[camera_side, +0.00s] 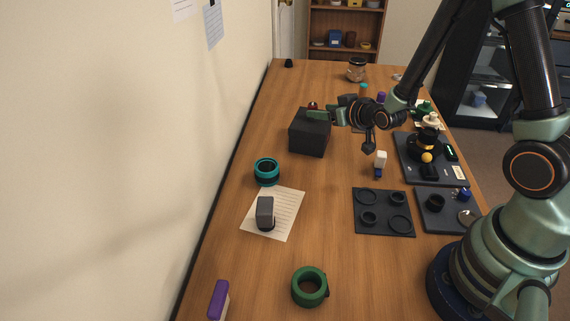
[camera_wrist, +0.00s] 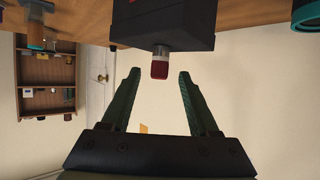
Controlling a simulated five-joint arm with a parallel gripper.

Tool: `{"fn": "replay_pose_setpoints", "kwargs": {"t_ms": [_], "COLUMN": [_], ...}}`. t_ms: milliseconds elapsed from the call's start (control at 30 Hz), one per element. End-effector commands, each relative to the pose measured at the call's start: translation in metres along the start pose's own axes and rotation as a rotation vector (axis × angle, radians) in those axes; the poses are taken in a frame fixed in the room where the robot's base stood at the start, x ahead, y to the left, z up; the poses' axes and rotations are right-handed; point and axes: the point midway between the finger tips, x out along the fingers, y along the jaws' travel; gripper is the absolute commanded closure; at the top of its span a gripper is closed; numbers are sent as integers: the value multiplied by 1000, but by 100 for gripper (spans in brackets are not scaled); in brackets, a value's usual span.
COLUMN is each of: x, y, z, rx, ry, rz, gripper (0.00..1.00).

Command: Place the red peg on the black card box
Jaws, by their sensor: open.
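The black card box (camera_side: 309,135) stands on the wooden table, left of the arm. The red peg (camera_wrist: 160,69) has a red end and a greyish part that meets the top of the box (camera_wrist: 170,25) in the wrist view, which is upside down. The peg appears to stand upright on the box; its red end also shows just above the box in the side view (camera_side: 312,105). My gripper (camera_side: 314,114) is over the box top. In the wrist view its fingers (camera_wrist: 159,76) are open, one on each side of the peg, with visible gaps.
A teal ring (camera_side: 266,171) and a grey block on a paper sheet (camera_side: 287,220) are nearer the camera. A green ring (camera_side: 310,288) lies in front. Dark trays (camera_side: 384,230) with parts fill the right side. The wall runs along the left.

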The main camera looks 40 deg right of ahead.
Motion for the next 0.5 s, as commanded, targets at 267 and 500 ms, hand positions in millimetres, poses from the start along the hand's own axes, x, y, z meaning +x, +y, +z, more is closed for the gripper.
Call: {"fn": "replay_pose_setpoints", "kwargs": {"t_ms": [267,500], "x": [-21,-40], "y": [-1,-12], "z": [-2,-29], "rx": [-1,-10], "ry": [-3,-103], "rz": [-1,-23], "gripper": [39,39]}}
